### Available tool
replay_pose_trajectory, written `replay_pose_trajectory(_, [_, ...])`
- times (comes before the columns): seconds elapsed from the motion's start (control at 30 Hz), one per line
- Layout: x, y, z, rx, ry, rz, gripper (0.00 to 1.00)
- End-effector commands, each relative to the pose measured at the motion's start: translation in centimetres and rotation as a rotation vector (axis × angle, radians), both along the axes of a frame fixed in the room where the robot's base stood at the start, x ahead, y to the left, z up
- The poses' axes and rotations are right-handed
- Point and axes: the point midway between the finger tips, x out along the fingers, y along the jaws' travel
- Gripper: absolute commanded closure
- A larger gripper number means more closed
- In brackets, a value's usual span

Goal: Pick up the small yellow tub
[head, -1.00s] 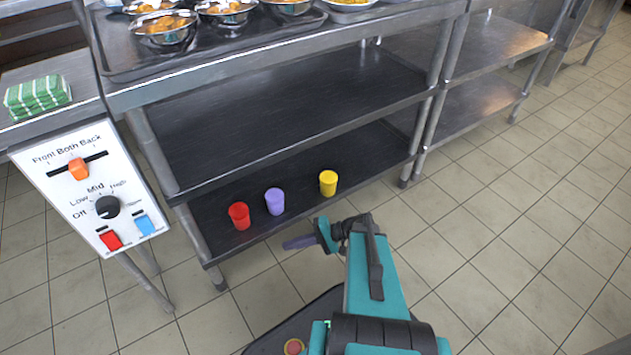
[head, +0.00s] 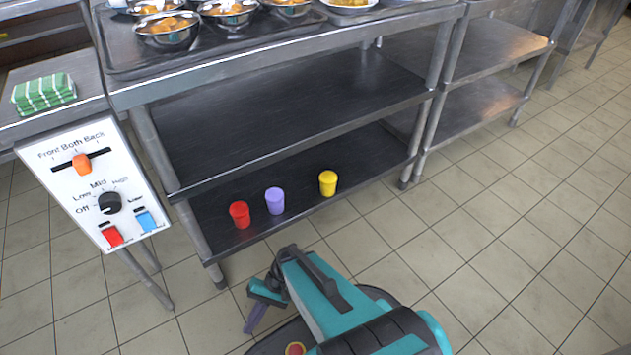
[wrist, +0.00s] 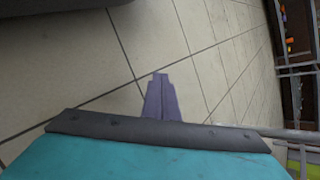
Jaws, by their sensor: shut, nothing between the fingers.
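The small yellow tub (head: 328,184) stands upright on the bottom shelf (head: 365,165), near its front edge and to the right of the other two tubs. My gripper (head: 251,326) is shut and empty, low over the floor in front of the shelf unit. It is in front of and to the left of the yellow tub, well apart from it. In the wrist view my gripper's purple fingers (wrist: 160,82) are closed together over floor tiles. The tub cannot be made out in the wrist view.
A purple tub (head: 275,201) and a red tub (head: 239,215) stand left of the yellow one. The middle shelf (head: 290,115) is empty above them. A control panel (head: 95,185) is at the left. Tiled floor (head: 480,240) is clear at the right.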

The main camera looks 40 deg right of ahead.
Motion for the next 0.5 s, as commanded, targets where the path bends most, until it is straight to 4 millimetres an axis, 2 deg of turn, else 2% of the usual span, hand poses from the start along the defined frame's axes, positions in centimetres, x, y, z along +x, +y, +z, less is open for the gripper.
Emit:
replay_pose_trajectory(0.1, [-2.3,1.8,-0.5,-0.048,0.025,0.076,1.0])
replay_pose_trajectory(0.23, [-4.4,3.2,-1.1,-0.099,0.046,0.149,1.0])
replay_pose_trajectory(0.5, [-6.9,4.1,-1.9,-0.166,0.065,0.232,1.0])
